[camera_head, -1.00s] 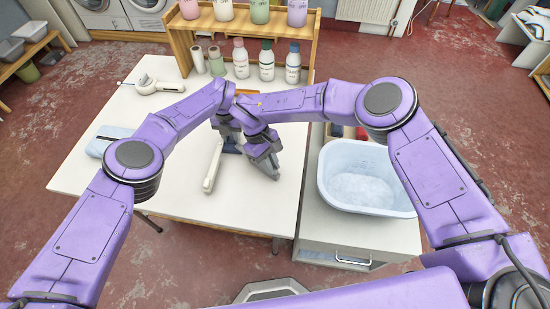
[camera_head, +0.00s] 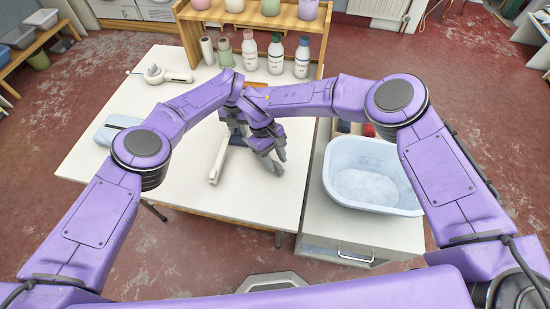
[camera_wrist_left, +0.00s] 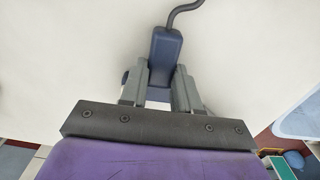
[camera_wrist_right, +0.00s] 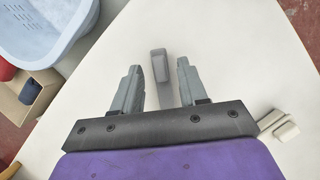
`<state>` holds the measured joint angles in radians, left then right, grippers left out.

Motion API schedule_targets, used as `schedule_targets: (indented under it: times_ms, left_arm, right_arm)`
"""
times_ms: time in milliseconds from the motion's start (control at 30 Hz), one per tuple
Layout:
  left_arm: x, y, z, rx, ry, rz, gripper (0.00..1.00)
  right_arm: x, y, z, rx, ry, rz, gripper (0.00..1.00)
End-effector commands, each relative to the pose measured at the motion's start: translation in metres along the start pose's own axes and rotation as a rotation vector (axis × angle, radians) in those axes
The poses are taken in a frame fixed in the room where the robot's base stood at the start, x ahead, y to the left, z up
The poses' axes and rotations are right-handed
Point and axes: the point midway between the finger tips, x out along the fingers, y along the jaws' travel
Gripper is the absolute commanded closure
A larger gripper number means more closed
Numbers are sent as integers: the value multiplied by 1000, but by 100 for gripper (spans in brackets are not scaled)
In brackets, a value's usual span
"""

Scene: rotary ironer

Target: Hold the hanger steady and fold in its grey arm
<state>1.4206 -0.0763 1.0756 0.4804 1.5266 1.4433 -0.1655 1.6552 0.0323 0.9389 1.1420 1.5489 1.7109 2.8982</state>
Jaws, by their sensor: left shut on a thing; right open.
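The hanger lies on the white table, partly hidden by my grippers. Its dark blue middle (camera_wrist_left: 165,55), with a dark hook, is between the fingers of my left gripper (camera_wrist_left: 160,82), which is shut on it. Its white arm (camera_head: 218,160) points toward the near side in the head view. The grey arm (camera_wrist_right: 160,68) shows between the fingers of my right gripper (camera_wrist_right: 155,75). That gripper is open, with a gap on both sides of the grey arm. In the head view my left gripper (camera_head: 236,138) is just left of my right gripper (camera_head: 275,155).
A pale blue basin (camera_head: 400,197) stands on the cabinet to the right. A wooden rack (camera_head: 250,22) and several bottles (camera_head: 276,54) stand at the back. A white handled device (camera_head: 165,76) and a light blue folded item (camera_head: 115,130) lie at the left. The front of the table is clear.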

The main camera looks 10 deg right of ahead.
Motion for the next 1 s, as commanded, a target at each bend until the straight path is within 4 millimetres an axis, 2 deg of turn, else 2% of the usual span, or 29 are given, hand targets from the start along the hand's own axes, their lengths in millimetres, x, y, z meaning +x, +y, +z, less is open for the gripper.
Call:
schedule_targets:
  times_ms: [167, 400, 533, 700, 900, 967, 1000]
  left_arm:
    - [0, 0, 0, 0, 1, 0, 100]
    - [0, 1, 0, -1, 0, 1, 100]
    - [0, 1, 0, -1, 0, 1, 100]
    - [0, 1, 0, -1, 0, 1, 100]
    - [0, 1, 0, -1, 0, 1, 100]
    - [0, 1, 0, -1, 0, 1, 100]
    - [0, 1, 0, -1, 0, 1, 100]
  right_arm:
    - [-22, 0, -1, 0, 4, 2, 57]
    - [-84, 0, -1, 2, 4, 3, 57]
    - [-107, 0, 0, 2, 3, 2, 57]
    - [-120, 0, 0, 0, 1, 1, 57]
    - [-120, 0, 0, 0, 1, 0, 57]
    - [-119, 0, 0, -1, -1, -1, 74]
    - [-114, 2, 0, 3, -9, -11, 87]
